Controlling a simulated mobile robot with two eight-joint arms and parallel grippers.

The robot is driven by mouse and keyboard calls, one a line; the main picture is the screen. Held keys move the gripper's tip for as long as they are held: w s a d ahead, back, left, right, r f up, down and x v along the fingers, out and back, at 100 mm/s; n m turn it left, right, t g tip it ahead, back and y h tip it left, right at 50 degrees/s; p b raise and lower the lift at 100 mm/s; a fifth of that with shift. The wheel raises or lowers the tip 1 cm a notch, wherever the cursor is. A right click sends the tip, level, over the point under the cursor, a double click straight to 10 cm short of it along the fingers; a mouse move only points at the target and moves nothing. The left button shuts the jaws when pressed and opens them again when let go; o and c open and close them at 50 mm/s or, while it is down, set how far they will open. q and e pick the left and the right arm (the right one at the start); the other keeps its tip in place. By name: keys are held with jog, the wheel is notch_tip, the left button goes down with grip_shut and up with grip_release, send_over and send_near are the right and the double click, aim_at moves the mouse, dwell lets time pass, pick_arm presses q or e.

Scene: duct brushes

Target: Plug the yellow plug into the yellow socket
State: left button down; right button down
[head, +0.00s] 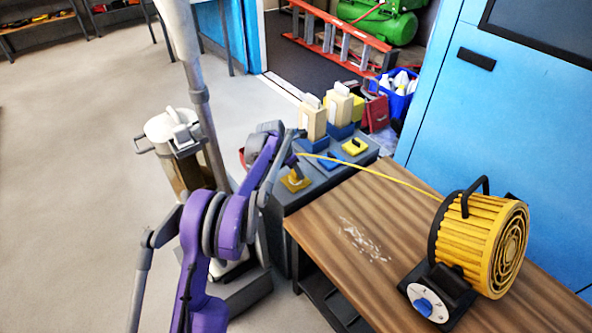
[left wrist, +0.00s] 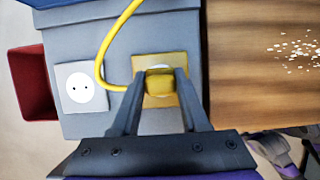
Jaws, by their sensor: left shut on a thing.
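My left gripper (left wrist: 159,85) is shut on the yellow plug (left wrist: 160,84), with one finger on each side of it. The plug is right over the yellow socket (left wrist: 143,66), whose plate and part of its white round face show around it. I cannot tell whether the plug is seated or just in front. In the head view the yellow socket (head: 294,184) lies at the near left of the grey box top, beneath my left gripper (head: 291,171). The yellow cable (head: 385,174) runs from there to the yellow heater (head: 484,245). My right gripper is not in view.
A white socket (left wrist: 82,88) sits left of the yellow one in the wrist view. A blue plate (head: 323,161) and another yellow piece (head: 354,147) lie on the grey top. The wooden table (head: 375,215) adjoins, bare apart from pale flecks and the heater.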

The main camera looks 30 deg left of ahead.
pick_arm(q)
jog(key=shift+f, duration=0.25)
jog(key=shift+c, duration=1.7)
grip_release()
jog(key=shift+r, duration=0.1)
jog(key=p+v, duration=0.1)
jog(key=v, duration=0.9)
jog(key=shift+s+r, duration=0.15)
jog(key=shift+r, duration=0.2)
